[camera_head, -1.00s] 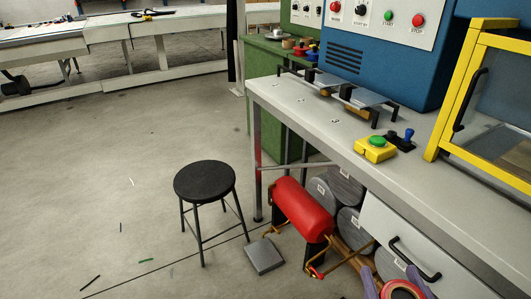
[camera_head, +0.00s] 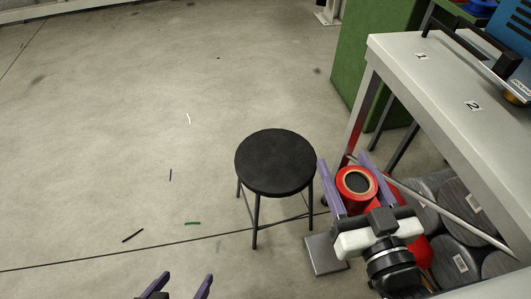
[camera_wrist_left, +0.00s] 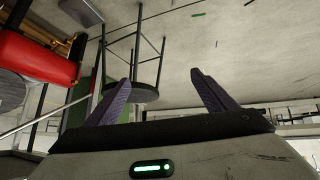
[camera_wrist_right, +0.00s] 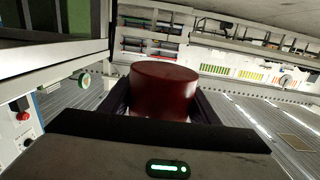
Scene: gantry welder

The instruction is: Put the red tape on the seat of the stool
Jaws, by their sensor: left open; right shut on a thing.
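The tape (camera_wrist_right: 164,90) also fills the space between the fingers in the right wrist view. The black round stool seat (camera_head: 275,161) is bare, left of the tape in the head view and apart from it. My left gripper (camera_head: 181,287) is open and empty at the bottom edge of the head view. In the left wrist view, the stool (camera_wrist_left: 146,92) appears upside down behind the open fingers.
A grey workbench (camera_head: 450,110) stands at the right, with grey cylinders (camera_head: 458,205) beneath it. A red cylinder (camera_wrist_left: 38,58) shows in the left wrist view. A grey plate (camera_head: 325,254) lies on the floor by the stool. The floor left of the stool is mostly clear.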

